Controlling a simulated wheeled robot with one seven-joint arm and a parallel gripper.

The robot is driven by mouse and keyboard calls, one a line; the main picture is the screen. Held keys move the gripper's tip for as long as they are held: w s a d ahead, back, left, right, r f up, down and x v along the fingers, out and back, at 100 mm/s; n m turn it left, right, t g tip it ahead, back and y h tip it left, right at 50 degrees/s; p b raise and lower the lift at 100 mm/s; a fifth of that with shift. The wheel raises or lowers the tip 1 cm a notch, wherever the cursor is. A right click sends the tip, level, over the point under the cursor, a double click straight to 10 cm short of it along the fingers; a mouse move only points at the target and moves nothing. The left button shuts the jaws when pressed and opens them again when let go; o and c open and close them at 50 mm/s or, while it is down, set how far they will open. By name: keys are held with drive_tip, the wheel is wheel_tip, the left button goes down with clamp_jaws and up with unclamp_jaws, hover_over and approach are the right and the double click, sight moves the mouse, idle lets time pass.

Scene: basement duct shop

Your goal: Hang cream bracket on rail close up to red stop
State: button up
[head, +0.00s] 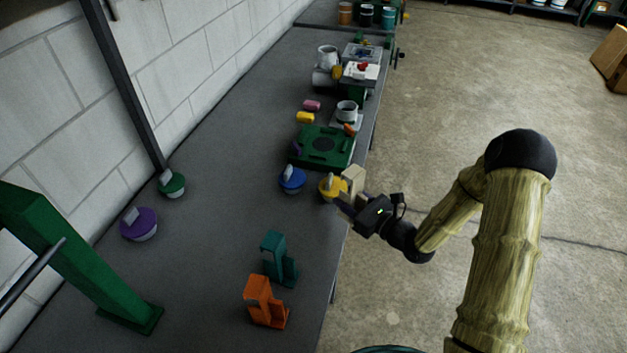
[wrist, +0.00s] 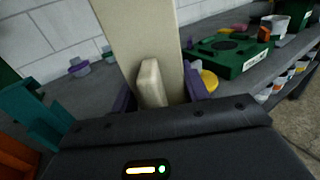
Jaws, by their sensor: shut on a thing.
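My gripper (head: 347,198) is shut on the cream bracket (head: 354,176) and holds it upright by the right edge of the bench. In the wrist view the bracket (wrist: 137,35) rises as a tall cream bar with a short block at its front, between my purple fingers (wrist: 160,95). The bracket's upper end is out of that view. At the far left of the head view, a thin grey rod (head: 30,280) passes by a green post; it may be the rail, but only part shows. I cannot make out a red stop.
A teal bracket (head: 275,258) and an orange bracket (head: 264,301) stand on the near bench (head: 210,270). Yellow (head: 327,187), blue (head: 292,180), purple (head: 139,224) and green (head: 172,184) knobbed pieces stand about. A green case (head: 318,147) lies beyond. The bench's left middle is mostly clear.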

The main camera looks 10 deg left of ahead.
drive_tip(key=s+d+f+m+t+h, duration=0.2)
drive_tip(key=d+f+m+t+h, duration=0.2)
drive_tip(key=d+f+h, duration=0.3)
drive_tip(key=s+d+f+m+t+h, duration=0.3)
drive_tip(key=d+f+m+h, duration=0.4)
drive_tip(key=d+f, duration=0.4)
drive_tip(key=shift+t+h, duration=0.5)
drive_tip(key=shift+t, duration=0.1)
